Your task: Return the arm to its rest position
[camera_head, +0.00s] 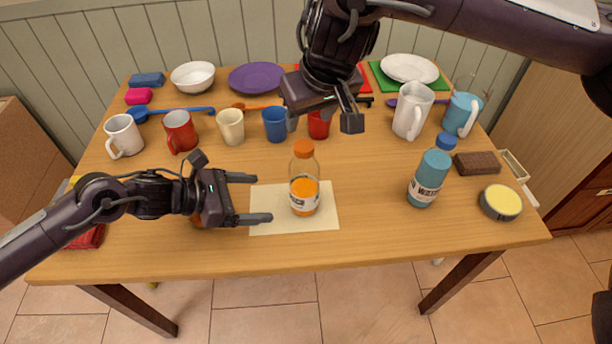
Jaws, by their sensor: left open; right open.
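My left gripper (262,198) is open and low over the table. Its fingers point right toward an orange-capped bottle (304,180), with a gap between the fingertips and the bottle. The bottle stands upright on a pale mat (327,222) and holds some orange liquid. My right gripper (330,108) is open and empty, raised over the back middle of the table, and its arm comes in from the upper right. It hides part of the things behind it.
On the wooden table (370,245) a blue water bottle (429,178) and a yellow-topped tin (500,202) stand at right. Several mugs and cups, such as a red mug (180,131), line the middle. A white pitcher (412,110) stands back right. The front edge is mostly clear.

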